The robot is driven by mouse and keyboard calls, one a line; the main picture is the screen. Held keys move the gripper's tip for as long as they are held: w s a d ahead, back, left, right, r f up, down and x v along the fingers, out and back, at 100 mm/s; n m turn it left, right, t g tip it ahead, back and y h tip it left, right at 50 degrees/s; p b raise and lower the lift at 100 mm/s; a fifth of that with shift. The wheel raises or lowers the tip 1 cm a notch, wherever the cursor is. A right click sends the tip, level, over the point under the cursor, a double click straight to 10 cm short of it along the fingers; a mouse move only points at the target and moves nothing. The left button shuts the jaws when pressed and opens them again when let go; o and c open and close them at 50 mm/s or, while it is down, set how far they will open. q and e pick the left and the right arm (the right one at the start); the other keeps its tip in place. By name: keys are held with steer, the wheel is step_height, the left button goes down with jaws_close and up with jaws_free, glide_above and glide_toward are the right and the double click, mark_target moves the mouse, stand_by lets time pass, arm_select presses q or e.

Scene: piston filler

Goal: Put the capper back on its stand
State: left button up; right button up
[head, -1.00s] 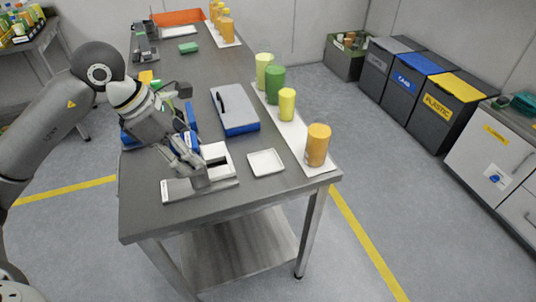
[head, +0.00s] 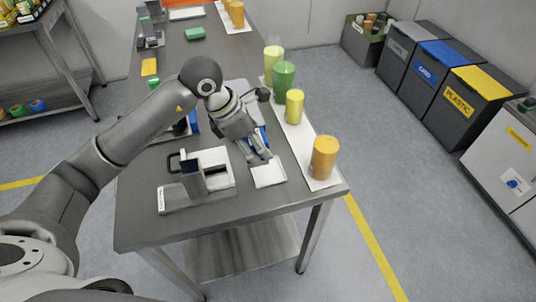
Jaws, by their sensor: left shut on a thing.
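My left gripper (head: 259,157) is shut and points down over the far edge of the small white dish. What it holds looks like the capper, but the fingers mostly hide it and its shape is hard to make out. A grey stand (head: 215,197) with a white label lies at the front left of the table. A dark grey upright block rises from it, with a black loop behind. The gripper is to the right of this stand and apart from it. My right gripper is not in view.
The white dish (head: 269,178) is right of the stand. An orange cup (head: 324,157), a yellow cup (head: 294,107) and a green cup (head: 284,80) stand on a white strip along the right edge. The table's front corner is clear. Bins stand on the floor at right.

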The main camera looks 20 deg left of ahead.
arm_select(q)
steer(key=shift+w+d+f, duration=0.25)
steer(key=shift+d+f, duration=0.25)
steer(key=shift+f, duration=0.15)
steer(key=shift+w+d+f, duration=0.25)
steer(key=shift+d+f, duration=0.2)
steer(key=shift+f, duration=0.15)
steer(key=p+x, duration=0.1)
steer(key=x, duration=0.2)
steer(key=shift+s+a+p, duration=0.15)
steer(key=shift+p, duration=0.25)
steer(key=shift+f, duration=0.7)
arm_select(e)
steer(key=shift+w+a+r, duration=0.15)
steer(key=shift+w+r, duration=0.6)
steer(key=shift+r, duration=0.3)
arm_select(q)
steer(key=o, duration=1.2)
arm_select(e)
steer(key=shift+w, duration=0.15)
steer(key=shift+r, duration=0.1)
